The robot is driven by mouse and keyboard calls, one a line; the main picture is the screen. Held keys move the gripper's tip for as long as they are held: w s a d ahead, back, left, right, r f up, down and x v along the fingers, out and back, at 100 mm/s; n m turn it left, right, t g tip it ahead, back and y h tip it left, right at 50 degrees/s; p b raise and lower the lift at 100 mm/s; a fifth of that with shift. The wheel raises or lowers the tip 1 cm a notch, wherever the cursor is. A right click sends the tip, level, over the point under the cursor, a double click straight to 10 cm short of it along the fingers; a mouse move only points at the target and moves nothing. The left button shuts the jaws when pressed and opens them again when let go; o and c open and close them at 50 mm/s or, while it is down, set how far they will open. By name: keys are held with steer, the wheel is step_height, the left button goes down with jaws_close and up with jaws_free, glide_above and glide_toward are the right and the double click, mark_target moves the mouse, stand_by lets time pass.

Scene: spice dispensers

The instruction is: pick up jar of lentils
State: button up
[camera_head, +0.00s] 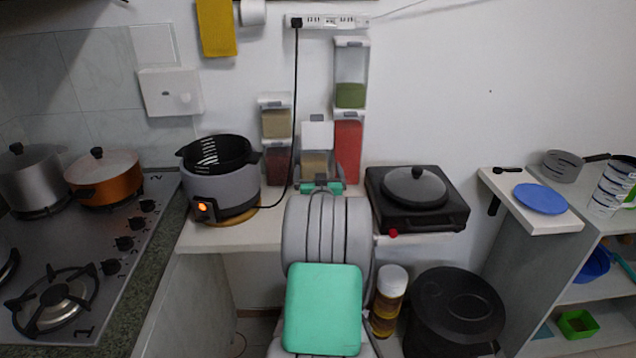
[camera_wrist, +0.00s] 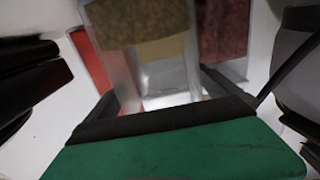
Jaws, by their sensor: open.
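Several clear jars stand against the wall. The jar with tan-brown grains (camera_head: 314,166), which I take for the lentils, stands low in the middle with a white lid; no label is readable. It shows at the top centre of the wrist view (camera_wrist: 150,45). My gripper (camera_head: 321,184) is right in front of this jar and hides its lower part. In the wrist view my gripper (camera_wrist: 160,85) is open, its dark fingers on either side of the jar's clear end. I cannot tell whether they touch it.
A red-filled jar (camera_head: 348,145) stands close right, under a green-filled jar (camera_head: 350,95). A dark red jar (camera_head: 278,165) stands left, under another tan jar (camera_head: 276,122). A black cord (camera_head: 295,100) hangs beside them. A cooker (camera_head: 222,185) and a hotplate (camera_head: 410,205) flank the spot.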

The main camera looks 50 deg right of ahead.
steer(key=shift+c, duration=0.3)
steer(key=c, duration=1.7)
steer(key=shift+o, duration=0.2)
steer(key=shift+d+r, duration=0.1)
steer(key=shift+r, duration=0.05)
